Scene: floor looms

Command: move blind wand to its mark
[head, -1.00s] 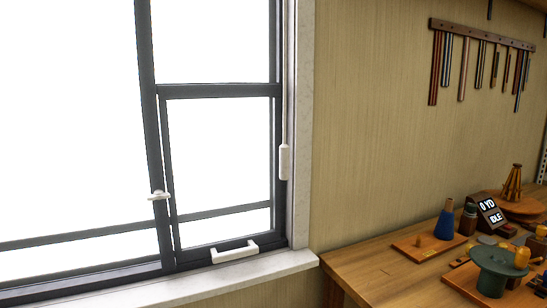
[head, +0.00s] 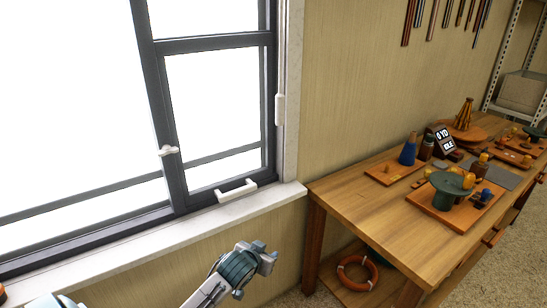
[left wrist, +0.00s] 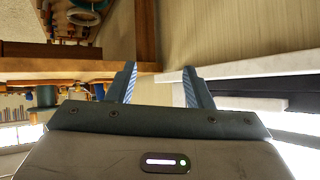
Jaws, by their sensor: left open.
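The blind wand (head: 280,108) is a slim white vertical piece with a thicker lower grip, hanging at the right side of the window frame. A mark for it cannot be made out. My left gripper (head: 266,260) is in the lower middle of the head view, below the sill and well below the wand. In the left wrist view its two blue-striped fingers (left wrist: 160,82) stand apart with nothing between them. The wand is not made out in that view. My right gripper does not show.
The window has a white latch (head: 168,151) and a white handle (head: 236,190) above the white sill (head: 180,238). A wooden workbench (head: 370,215) with several tools stands right of the window. An orange ring (head: 357,273) lies on its lower shelf.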

